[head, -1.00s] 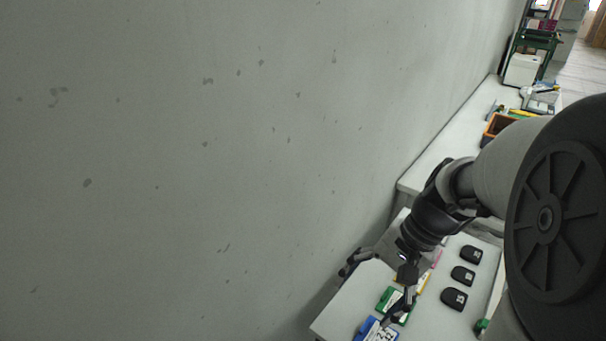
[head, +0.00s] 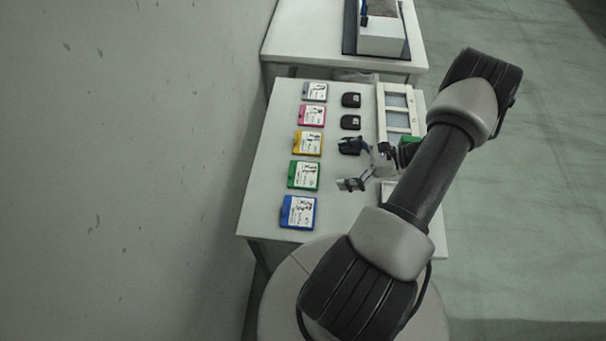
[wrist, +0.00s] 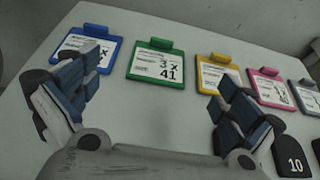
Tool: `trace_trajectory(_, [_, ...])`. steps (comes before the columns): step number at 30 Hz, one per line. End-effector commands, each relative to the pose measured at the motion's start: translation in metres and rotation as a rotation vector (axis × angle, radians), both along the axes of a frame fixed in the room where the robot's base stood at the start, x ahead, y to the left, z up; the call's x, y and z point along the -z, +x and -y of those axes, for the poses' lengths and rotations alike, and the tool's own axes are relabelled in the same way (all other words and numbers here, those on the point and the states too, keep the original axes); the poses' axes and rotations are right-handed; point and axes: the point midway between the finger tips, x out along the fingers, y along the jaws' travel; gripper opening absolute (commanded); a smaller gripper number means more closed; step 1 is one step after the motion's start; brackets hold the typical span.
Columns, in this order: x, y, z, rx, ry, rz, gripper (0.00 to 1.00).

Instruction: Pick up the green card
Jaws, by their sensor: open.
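The green card (head: 304,175), with a white label and a green tab, lies flat on the white table between the yellow card (head: 308,142) and the blue card (head: 298,212). In the wrist view the green card (wrist: 156,63) is upper centre, beyond the fingertips, its label reading "3 x 41". My gripper (head: 351,165) is open and empty, to the right of the card row in the head view. In the wrist view my gripper (wrist: 158,95) has its fingers spread wide, with bare table between them. The green card is not touched.
A pink card (head: 311,115) and a grey card (head: 315,92) continue the row. Black pads (head: 351,100) lie right of them, and a white frame (head: 399,97) stands at the table's right. A wall (head: 120,170) runs along the left.

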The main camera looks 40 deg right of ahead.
Motion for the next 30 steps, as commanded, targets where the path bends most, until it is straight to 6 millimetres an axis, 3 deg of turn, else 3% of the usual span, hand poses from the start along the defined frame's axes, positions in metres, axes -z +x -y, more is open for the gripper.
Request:
trace_trajectory(12, [0.034,0.061,-0.054,-0.008,0.002,-0.001,1.00])
trace_trajectory(20, [0.041,0.075,-0.064,-0.006,0.000,-0.002,1.00])
trace_trajectory(30, [0.057,0.109,-0.087,-0.006,0.000,-0.001,1.00])
